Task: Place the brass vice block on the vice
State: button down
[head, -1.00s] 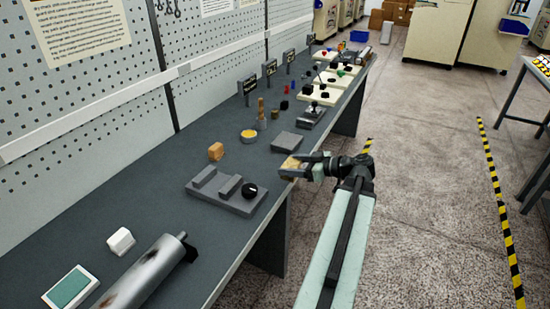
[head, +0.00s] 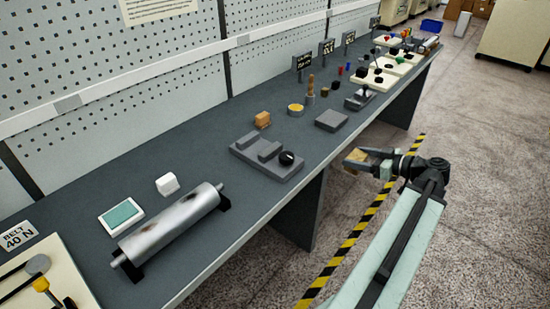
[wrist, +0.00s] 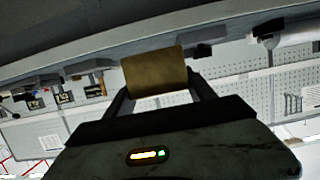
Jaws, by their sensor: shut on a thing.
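The brass vice block (head: 357,155) is in my gripper (head: 359,160), held in the air off the front edge of the bench. In the wrist view the block (wrist: 155,72) sits between my two fingers (wrist: 158,88). The vice (head: 267,164) is a grey base with two raised jaws and a black knob, on the bench to the left of my gripper. The space between its jaws looks empty. An orange-brown block (head: 262,120) stands on the bench behind the vice.
A grey plate (head: 331,120) lies right of the vice, near a yellow-topped round tin (head: 295,109). A metal roller (head: 170,230), a white block (head: 167,184) and a green-topped pad (head: 121,214) lie to the left. The bench front edge runs between my gripper and the vice.

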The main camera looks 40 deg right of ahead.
aim_at(259, 150)
jog(key=u, duration=0.45)
jog(key=k, duration=0.95)
jog(key=u, duration=0.55)
jog(key=i, duration=0.65)
jog(key=u, duration=0.1)
